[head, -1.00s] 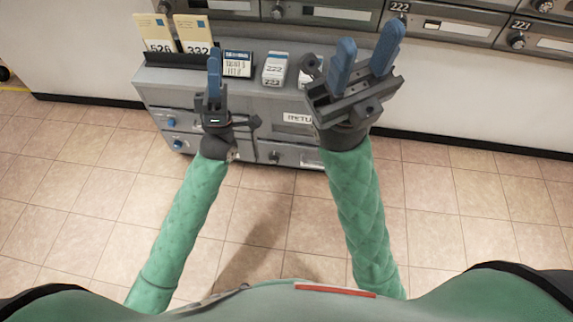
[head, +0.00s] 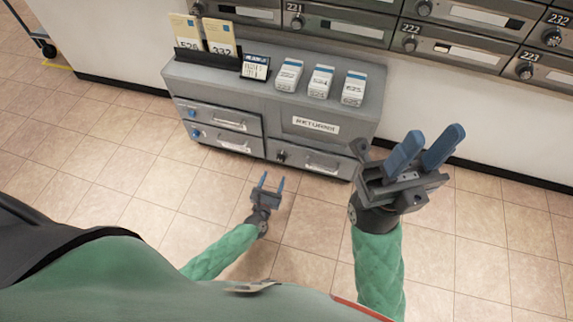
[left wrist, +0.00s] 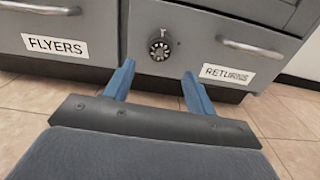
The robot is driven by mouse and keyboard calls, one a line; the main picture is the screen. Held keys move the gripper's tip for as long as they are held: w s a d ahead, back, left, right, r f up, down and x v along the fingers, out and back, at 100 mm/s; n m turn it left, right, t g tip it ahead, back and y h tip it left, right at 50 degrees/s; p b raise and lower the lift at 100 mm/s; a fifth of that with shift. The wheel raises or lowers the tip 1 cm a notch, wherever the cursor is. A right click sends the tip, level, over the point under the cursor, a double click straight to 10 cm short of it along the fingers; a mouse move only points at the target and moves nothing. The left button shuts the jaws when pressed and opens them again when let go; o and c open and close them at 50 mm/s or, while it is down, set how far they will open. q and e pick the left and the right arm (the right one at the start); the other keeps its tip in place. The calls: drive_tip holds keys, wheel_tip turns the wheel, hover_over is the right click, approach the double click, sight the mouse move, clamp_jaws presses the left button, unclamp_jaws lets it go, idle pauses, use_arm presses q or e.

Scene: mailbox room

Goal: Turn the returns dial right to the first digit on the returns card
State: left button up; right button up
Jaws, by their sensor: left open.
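The returns dial (head: 281,157), a dark round knob, sits on the lower right drawer of the grey cabinet. In the left wrist view the dial (left wrist: 159,50) is face-on beside the RETURNS label (left wrist: 228,75); its marks are too small to read. My left gripper (head: 272,180) is open and empty, below and in front of the dial; in the left wrist view its fingertips (left wrist: 158,74) are below the dial, apart from it. My right gripper (head: 430,140) is open and empty, right of the cabinet. Two cream cards (head: 220,37) stand at the cabinet's back left; I cannot tell which is the returns card.
The cabinet top (head: 215,75) holds a small dark-framed sign (head: 255,67) and three white boxes (head: 320,82). A FLYERS drawer (left wrist: 55,43) lies left of the dial. Wall mailboxes (head: 345,25) are behind. The tiled floor in front is clear.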

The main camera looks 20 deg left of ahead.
sight(280, 161)
use_arm(q)
drive_tip(key=shift+w+d+b, duration=0.1)
drive_tip(key=shift+w+b, duration=0.5)
drive_tip(key=shift+w, duration=3.25)
drive_tip(key=shift+c, duration=0.3)
drive_tip(key=c, duration=0.9)
